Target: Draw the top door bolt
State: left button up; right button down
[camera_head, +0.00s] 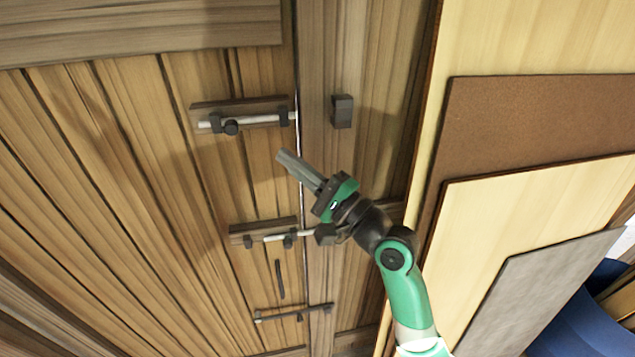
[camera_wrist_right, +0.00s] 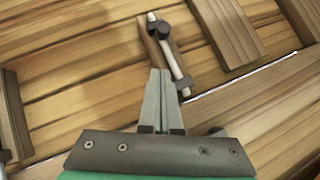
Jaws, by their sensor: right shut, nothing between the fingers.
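The top bolt (camera_head: 262,119) is a pale rod on a dark backing plate near the wooden door's right edge. Its dark knob (camera_head: 231,128) is toward the rod's left end. The rod's right end stops near the door edge, apart from the dark keeper block (camera_head: 342,111) on the frame. My right gripper (camera_head: 282,156) is shut and empty, below and right of the bolt. In the right wrist view the shut fingertips (camera_wrist_right: 159,73) point toward the rod (camera_wrist_right: 174,58), and the knob (camera_wrist_right: 159,30) shows beyond. I cannot tell whether they touch. My left gripper is not in view.
A second bolt (camera_head: 265,238) sits lower, its rod reaching a keeper (camera_head: 325,234) beside my right arm. A small handle (camera_head: 279,278) and a thin lower bar (camera_head: 294,313) are below. Leaning boards (camera_head: 545,120) stand at right.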

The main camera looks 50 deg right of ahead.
jog(key=v, duration=0.5)
jog(key=shift+s+d+b, duration=0.1)
jog(key=shift+s+b, duration=0.25)
jog(key=s+a+r+n+t+y+p, duration=0.15)
jog(key=a+r+n+y+p, duration=0.4)
jog(key=a+r, duration=0.9)
jog(key=s+d+r+n+t+h, duration=0.2)
jog(key=s+r+n+t+h, duration=0.2)
jog(key=r+n, duration=0.9)
jog(key=s+n+h, duration=0.1)
jog(key=s+n, duration=0.2)
jog(key=shift+s, duration=0.25)
jog(key=shift+r, duration=0.1)
